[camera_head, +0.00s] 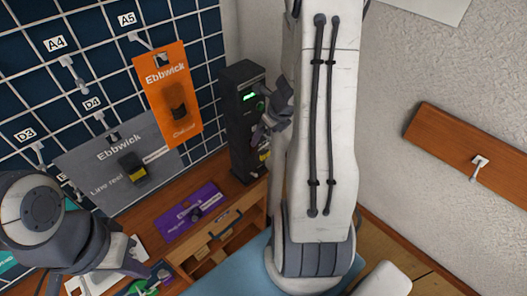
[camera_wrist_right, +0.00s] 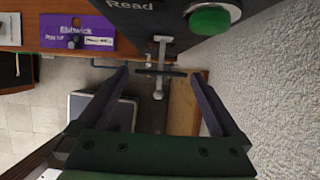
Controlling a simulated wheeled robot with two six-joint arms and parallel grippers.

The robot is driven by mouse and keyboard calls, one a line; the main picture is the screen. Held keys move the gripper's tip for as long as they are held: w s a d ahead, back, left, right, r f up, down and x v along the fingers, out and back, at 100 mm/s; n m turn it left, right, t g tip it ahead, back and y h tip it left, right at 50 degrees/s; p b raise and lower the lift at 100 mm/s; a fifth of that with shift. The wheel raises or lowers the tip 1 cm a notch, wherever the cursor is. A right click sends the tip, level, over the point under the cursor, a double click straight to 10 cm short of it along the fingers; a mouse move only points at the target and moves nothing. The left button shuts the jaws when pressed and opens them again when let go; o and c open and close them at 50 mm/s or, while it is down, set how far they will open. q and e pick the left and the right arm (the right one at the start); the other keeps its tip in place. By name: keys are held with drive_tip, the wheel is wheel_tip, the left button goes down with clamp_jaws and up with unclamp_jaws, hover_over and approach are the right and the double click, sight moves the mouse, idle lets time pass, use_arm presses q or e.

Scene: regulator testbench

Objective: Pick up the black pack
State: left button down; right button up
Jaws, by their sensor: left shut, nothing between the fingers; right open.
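I cannot make out a pack with a black card in either view. An orange pack (camera_head: 172,95) and a grey pack (camera_head: 120,160) hang on the dark grid wall, each with a dark device on its card. A purple pack (camera_head: 192,212) lies on the wooden bench and also shows in the right wrist view (camera_wrist_right: 77,32). My right gripper (camera_wrist_right: 160,75) is open and empty, beside the black test device (camera_head: 240,125). A metal peg (camera_wrist_right: 160,68) shows between its fingers; I cannot tell its distance. My left gripper (camera_head: 145,270) is shut and empty at lower left.
The black device carries a green display and a green button (camera_wrist_right: 210,20). Wall hooks with labels A4, A5, D3 and D4 stick out at upper left. A green pack (camera_head: 150,282) lies near my left gripper. A wooden rail (camera_head: 450,140) with a hook is on the right wall.

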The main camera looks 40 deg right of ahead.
sight(263, 146)
drive_tip(key=b+x, duration=0.1)
drive_tip(key=x, duration=0.2)
drive_tip(key=shift+f, duration=0.4)
drive_tip(key=shift+r, duration=0.1)
drive_tip(key=c, duration=1.4)
drive_tip(key=shift+o, duration=0.2)
